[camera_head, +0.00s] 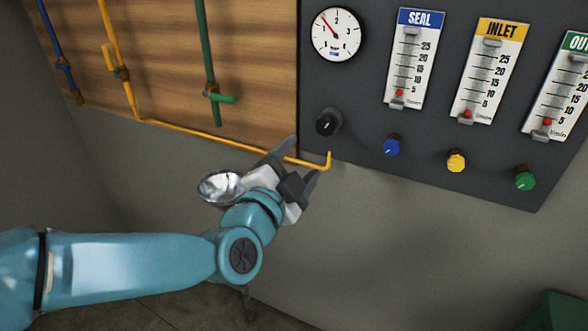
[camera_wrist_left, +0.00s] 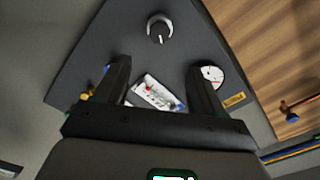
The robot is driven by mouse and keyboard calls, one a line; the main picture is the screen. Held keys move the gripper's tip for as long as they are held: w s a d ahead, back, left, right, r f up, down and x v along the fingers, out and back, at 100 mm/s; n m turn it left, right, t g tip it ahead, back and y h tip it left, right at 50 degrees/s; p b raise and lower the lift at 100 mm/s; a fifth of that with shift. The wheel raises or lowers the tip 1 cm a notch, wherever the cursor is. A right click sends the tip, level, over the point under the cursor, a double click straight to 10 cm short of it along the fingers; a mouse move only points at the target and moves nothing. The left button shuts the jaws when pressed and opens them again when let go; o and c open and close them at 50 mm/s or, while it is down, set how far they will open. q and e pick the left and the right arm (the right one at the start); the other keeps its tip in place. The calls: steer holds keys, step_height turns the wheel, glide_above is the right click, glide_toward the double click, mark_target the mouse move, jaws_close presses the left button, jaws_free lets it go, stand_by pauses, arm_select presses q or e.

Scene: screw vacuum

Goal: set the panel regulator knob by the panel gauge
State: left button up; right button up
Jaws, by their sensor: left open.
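The panel regulator knob (camera_head: 328,123) is black with a pale pointer mark and sits on the dark panel below the gauge. It also shows in the left wrist view (camera_wrist_left: 160,30), beyond my fingers. The panel gauge (camera_head: 338,34) is a round white dial; its red needle points up-left, near the 1. In the left wrist view the gauge (camera_wrist_left: 211,75) is partly hidden by a finger. My left gripper (camera_head: 303,160) is open and empty, below and left of the knob and apart from it. My right gripper is not in view.
Flow meters (camera_head: 411,60) with blue, yellow and green knobs (camera_head: 456,161) fill the panel's right side. A yellow pipe (camera_head: 230,143) ends in an upturned elbow close by my left gripper. Blue and green pipes run on the wood board. Bare wall lies below the panel.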

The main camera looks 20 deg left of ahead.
mark_target(324, 129)
arm_select(q)
steer(key=shift+s, duration=0.65)
steer(key=w+n+p, duration=0.2)
steer(key=w+n, duration=0.2)
steer(key=w, duration=0.1)
steer(key=w+n+p, duration=0.2)
steer(key=w+n, duration=0.2)
steer(key=w, duration=0.1)
steer(key=w+n+p, duration=0.2)
steer(key=w+n, duration=0.3)
steer(key=w, duration=0.1)
steer(key=shift+w+f, duration=0.1)
steer(key=shift+f, duration=0.25)
